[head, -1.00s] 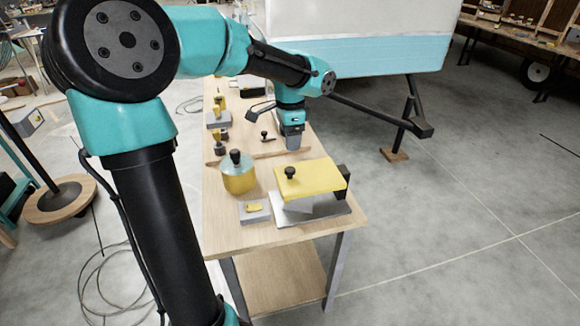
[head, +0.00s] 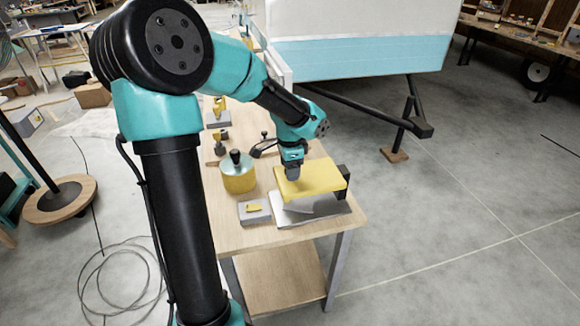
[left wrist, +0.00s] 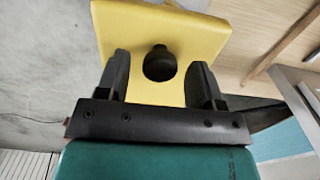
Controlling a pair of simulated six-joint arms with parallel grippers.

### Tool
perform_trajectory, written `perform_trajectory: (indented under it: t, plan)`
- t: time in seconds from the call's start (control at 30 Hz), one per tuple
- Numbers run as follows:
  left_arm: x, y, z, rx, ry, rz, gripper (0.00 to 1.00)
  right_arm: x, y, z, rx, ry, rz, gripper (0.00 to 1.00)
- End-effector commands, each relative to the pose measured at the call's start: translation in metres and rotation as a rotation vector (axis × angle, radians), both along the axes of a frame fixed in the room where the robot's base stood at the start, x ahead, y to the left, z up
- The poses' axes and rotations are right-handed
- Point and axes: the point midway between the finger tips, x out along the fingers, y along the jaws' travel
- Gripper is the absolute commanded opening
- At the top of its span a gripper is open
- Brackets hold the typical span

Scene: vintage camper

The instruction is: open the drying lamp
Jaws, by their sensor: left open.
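The drying lamp has a yellow lid (head: 322,178) with a black block (head: 344,176) at its right end and a silver base plate (head: 310,213) below. The lid sits low over the plate. My left gripper (head: 292,178) points down at the lid's left part and hides the lid's knob in the head view. In the left wrist view, the round black knob (left wrist: 160,63) stands between the two open fingers on the yellow lid (left wrist: 145,30). A gap shows on each side of the knob, so it is not gripped. My right gripper is not in view.
A white and blue camper (head: 360,50) stands behind. The floor to the right is clear.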

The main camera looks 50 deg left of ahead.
Motion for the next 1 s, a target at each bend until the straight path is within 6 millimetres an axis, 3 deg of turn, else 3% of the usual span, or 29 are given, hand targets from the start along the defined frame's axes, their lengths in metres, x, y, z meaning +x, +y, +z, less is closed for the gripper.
perform_trajectory:
  t: [0.07, 0.67, 1.0]
  plan:
    - [0.0001, 0.0000, 0.0002, 0.000, 0.000, 0.000, 0.57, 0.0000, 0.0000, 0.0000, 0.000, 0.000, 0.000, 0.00]
    - [0.0002, -0.0001, 0.0005, 0.000, -0.001, 0.000, 0.00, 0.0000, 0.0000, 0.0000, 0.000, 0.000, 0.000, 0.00]
    - [-0.0041, 0.0043, 0.0029, 0.007, 0.010, 0.011, 0.00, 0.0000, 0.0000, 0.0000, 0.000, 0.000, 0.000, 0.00]
